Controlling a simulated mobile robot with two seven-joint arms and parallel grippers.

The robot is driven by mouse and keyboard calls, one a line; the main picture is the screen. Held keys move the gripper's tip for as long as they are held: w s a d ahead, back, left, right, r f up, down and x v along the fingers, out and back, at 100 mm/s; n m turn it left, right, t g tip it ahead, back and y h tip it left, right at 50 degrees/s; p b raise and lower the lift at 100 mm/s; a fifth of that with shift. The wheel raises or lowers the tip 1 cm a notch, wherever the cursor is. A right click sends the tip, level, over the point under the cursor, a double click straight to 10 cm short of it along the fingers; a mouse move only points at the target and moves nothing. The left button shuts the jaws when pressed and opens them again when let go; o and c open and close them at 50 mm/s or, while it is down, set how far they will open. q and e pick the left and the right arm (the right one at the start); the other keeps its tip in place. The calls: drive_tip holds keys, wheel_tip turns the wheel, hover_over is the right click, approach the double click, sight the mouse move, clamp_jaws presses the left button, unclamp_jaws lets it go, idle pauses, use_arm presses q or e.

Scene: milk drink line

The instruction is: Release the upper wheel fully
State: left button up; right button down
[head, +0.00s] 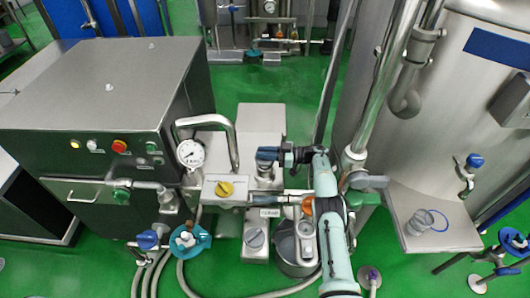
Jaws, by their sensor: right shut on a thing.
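My right arm reaches up from the bottom edge, right of the middle. Its dark gripper (277,156) points left and is shut on a small blue wheel (266,153), the upper wheel, on top of a steel fitting. The gripper hides part of the wheel's right side. A steel block stands right behind it. My left gripper is not in view.
A teal-blue wheel (190,241) and a blue knob (148,240) sit lower left. A steel bucket (288,250) stands beside my arm. A tank (465,110) fills the right.

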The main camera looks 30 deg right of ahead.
drive_tip(key=c, duration=1.1)
unclamp_jaws()
drive_tip(key=shift+r, duration=0.1)
drive_tip(key=shift+c, duration=0.2)
drive_tip(key=shift+r+b, duration=0.35)
drive_tip(key=shift+r, duration=0.2)
wheel_tip(320, 180, up, 8)
drive_tip(key=shift+s+f+b, duration=0.1)
drive_tip(key=shift+b, duration=0.45)
use_arm(q)
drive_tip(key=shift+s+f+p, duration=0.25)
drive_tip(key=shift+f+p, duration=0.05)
drive_tip(key=shift+p, duration=0.35)
use_arm(e)
wheel_tip(320, 180, up, 11)
